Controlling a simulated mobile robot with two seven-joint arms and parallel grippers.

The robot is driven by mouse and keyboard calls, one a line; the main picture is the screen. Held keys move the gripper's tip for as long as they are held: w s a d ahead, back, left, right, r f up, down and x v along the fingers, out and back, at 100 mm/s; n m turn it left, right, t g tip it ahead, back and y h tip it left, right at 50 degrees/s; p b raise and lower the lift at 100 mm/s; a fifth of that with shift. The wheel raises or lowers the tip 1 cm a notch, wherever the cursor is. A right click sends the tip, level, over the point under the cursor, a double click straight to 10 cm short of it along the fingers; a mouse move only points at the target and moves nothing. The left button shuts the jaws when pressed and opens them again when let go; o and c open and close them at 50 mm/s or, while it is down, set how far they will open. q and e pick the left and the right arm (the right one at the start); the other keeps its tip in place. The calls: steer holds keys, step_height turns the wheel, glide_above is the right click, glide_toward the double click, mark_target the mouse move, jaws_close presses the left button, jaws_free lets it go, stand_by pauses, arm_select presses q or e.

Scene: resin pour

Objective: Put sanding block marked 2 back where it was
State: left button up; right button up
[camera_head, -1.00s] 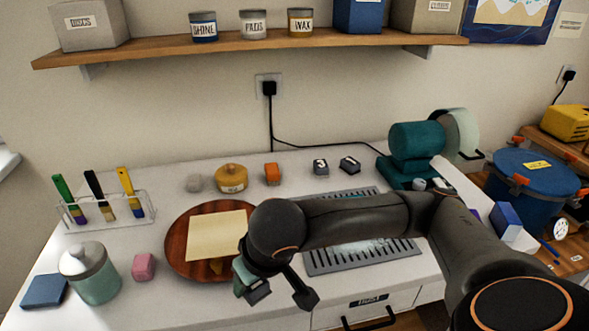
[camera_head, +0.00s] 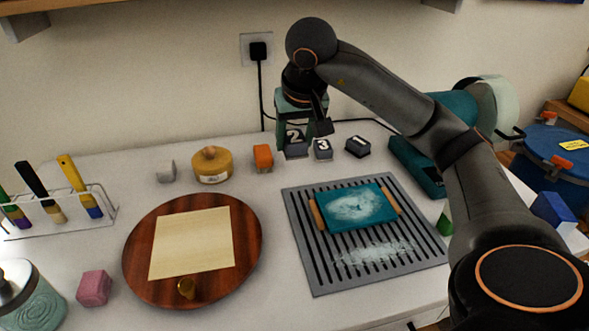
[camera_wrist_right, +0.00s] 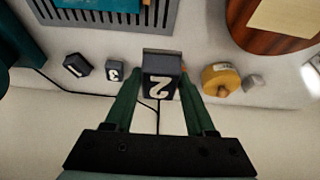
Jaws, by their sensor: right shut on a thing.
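The sanding block marked 2 (camera_head: 296,143) is a dark grey block with a white numeral. My right gripper (camera_head: 297,128) is shut on it at the back of the worktop, to the left of the block marked 3 (camera_head: 322,149). In the right wrist view block 2 (camera_wrist_right: 161,77) sits between the green fingers (camera_wrist_right: 158,92). I cannot tell whether its underside touches the worktop. The block marked 1 (camera_head: 358,147) stands to the right of block 3. My left gripper is not in view.
An orange block (camera_head: 263,158), a yellow-brown lidded pot (camera_head: 211,165) and a small grey block (camera_head: 166,171) stand left of block 2. A grey slatted grate (camera_head: 318,275) bearing a teal board (camera_head: 356,207) lies in front. A round wooden board (camera_head: 140,255) lies left of it.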

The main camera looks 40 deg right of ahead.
steer(key=w+d+f, duration=0.8)
steer(key=w+d, duration=0.1)
steer(key=w, duration=0.1)
steer(key=shift+d+f, duration=0.1)
steer(key=shift+f, duration=0.3)
steer(key=shift+w+d+f, duration=0.1)
steer(key=shift+w+f, duration=0.05)
steer(key=shift+f, duration=0.1)
steer(key=shift+w+d+f, duration=0.1)
steer(key=shift+f, duration=1.55)
steer(key=shift+f, duration=0.15)
steer(key=o, duration=1.2)
steer(key=p+v, duration=0.1)
steer(key=v, duration=1.1)
steer(key=shift+r, duration=0.2)
